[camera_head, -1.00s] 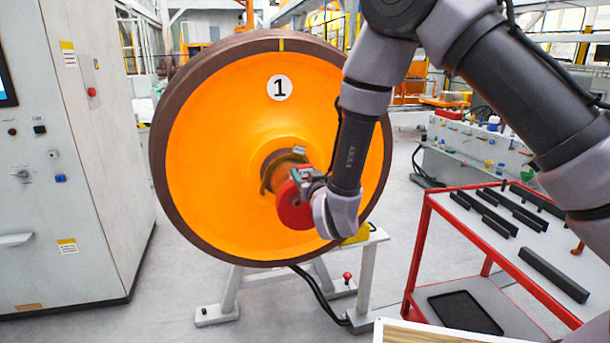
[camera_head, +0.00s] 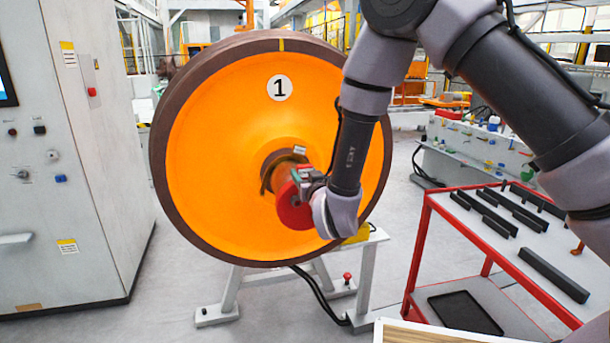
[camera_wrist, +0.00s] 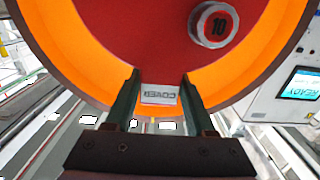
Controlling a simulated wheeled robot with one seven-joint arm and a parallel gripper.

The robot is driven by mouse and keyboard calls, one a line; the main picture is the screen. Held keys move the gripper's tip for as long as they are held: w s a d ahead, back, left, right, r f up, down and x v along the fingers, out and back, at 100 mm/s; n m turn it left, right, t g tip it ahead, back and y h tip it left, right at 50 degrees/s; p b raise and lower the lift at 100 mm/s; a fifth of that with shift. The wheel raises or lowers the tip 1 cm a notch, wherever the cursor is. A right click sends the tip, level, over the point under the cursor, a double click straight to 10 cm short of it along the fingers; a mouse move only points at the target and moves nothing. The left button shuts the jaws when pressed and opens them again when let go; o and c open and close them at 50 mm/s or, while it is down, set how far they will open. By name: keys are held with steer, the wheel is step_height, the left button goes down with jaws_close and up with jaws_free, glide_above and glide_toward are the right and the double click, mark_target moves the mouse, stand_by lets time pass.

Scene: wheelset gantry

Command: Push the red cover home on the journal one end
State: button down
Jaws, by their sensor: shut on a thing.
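The red cover (camera_head: 291,207) sits at the outer end of the journal (camera_head: 284,172), at the centre of the orange wheel marked 1 (camera_head: 220,130).
A grey cabinet (camera_head: 85,170) stands at the left. A red-framed cart (camera_head: 425,240) with dark bars stands at the right. A grey stand (camera_head: 365,275) is below the wheel. Open floor lies between the cabinet and the stand.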

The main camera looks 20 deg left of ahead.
steer(key=shift+x, duration=1.7)
steer(key=shift+c, duration=0.8)
jaws_free()
steer(key=shift+s+d, duration=0.1)
steer(key=v, duration=1)
steer(key=shift+s, duration=0.25)
steer(key=shift+d, duration=0.1)
